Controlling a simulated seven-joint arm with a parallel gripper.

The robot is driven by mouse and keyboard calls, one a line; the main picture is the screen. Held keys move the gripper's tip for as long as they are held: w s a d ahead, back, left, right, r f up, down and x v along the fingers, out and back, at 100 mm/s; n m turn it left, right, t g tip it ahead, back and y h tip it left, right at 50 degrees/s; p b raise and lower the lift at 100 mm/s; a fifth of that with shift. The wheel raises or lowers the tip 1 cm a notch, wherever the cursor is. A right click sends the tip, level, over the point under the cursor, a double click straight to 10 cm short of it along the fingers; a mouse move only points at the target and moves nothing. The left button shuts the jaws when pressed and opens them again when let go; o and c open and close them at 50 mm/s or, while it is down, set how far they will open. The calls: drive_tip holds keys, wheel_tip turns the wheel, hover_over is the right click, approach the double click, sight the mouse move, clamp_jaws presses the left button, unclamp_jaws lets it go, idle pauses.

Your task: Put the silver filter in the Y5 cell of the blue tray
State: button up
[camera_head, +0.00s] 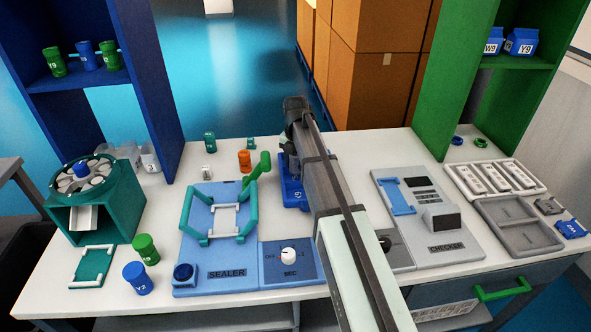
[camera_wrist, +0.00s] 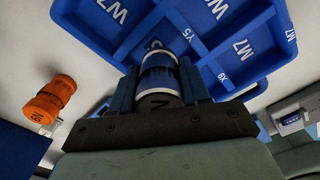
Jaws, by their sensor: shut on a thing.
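In the wrist view my gripper (camera_wrist: 158,78) is shut on the silver filter (camera_wrist: 160,99), a short cylinder with pale, blue and dark grey bands and a dark mark. The blue tray (camera_wrist: 262,65) lies beyond and below it, with walled cells marked W7, M7 and Y5. The Y5 mark (camera_wrist: 190,34) is just above and right of the filter. The filter overlaps the tray's near part; I cannot tell whether it touches the tray. In the head view the tray (camera_head: 288,190) shows beside my arm, which hides the filter and my fingertips.
An orange cylinder (camera_wrist: 50,99) lies left of the tray; it stands in the head view (camera_head: 244,161). The sealer (camera_head: 214,260) is left of my arm and the checker (camera_head: 425,225) right. Green (camera_head: 145,249) and blue (camera_head: 138,278) canisters stand at the front left.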

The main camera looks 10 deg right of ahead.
sight(296, 169)
drive_tip(key=shift+f, duration=1.55)
drive_tip(key=shift+f, duration=0.15)
drive_tip(key=o, duration=0.8)
wheel_tip(296, 169, up, 12)
drive_tip(key=shift+r, duration=0.15)
